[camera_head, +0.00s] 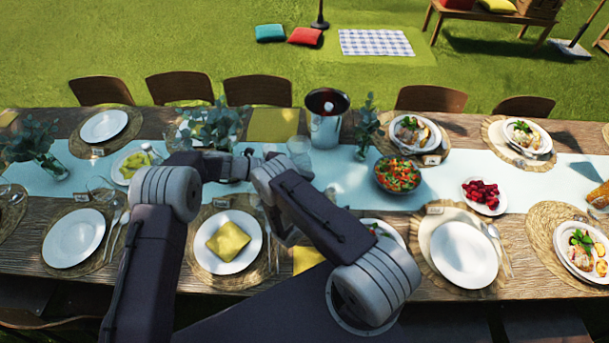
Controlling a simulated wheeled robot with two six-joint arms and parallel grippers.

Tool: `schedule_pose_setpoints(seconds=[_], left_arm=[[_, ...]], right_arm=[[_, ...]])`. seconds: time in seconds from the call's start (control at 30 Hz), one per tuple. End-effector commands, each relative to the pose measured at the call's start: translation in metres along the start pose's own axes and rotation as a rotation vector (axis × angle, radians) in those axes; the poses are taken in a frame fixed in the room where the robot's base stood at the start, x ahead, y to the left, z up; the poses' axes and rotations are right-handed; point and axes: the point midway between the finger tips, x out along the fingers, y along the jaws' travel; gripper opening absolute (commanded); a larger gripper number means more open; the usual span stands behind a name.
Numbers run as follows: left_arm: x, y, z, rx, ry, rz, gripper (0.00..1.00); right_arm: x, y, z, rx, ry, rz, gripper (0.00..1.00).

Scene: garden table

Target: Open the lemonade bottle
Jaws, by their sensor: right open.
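I cannot make out the lemonade bottle clearly; my arms cover part of the table's middle. My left gripper (268,159) reaches rightward over the blue runner, close to a clear glass (299,149). Its fingers are small and partly covered, so I cannot tell whether it is open or holds anything. My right gripper (287,238) is open, low over the near table side, just right of the plate with a yellow napkin (229,241). My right forearm hides much of it.
A metal bucket (325,130) stands behind the grippers. A salad bowl (397,174), a plate of red fruit (482,194) and a vase of leaves (367,128) are to the right. Place settings crowd the wooden table. Chairs line its far side.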

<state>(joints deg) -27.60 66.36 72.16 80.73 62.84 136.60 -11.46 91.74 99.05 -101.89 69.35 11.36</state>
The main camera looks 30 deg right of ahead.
Motion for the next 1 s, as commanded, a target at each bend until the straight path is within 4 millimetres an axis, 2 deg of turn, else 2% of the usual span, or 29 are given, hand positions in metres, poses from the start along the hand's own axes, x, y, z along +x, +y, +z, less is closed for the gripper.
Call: schedule_pose_setpoints(seconds=[0.3, 0.43, 0.6, 1.0], left_arm=[[0.006, 0.013, 0.0, 0.0, 0.0, 0.0, 0.0], [0.007, 0.015, 0.0, 0.0, 0.0, 0.0, 0.0], [0.008, 0.016, 0.0, 0.0, 0.0, 0.0, 0.0], [0.007, 0.016, 0.0, 0.0, 0.0, 0.0, 0.0]], right_arm=[[-0.058, 0.002, -0.002, 0.0, 0.0, 0.007, 0.76], [-0.075, 0.002, -0.002, 0.0, 0.0, 0.005, 0.76], [-0.084, 0.0, 0.0, 0.0, 0.0, 0.001, 0.76], [-0.084, 0.0, 0.0, 0.0, 0.0, 0.001, 0.76]])
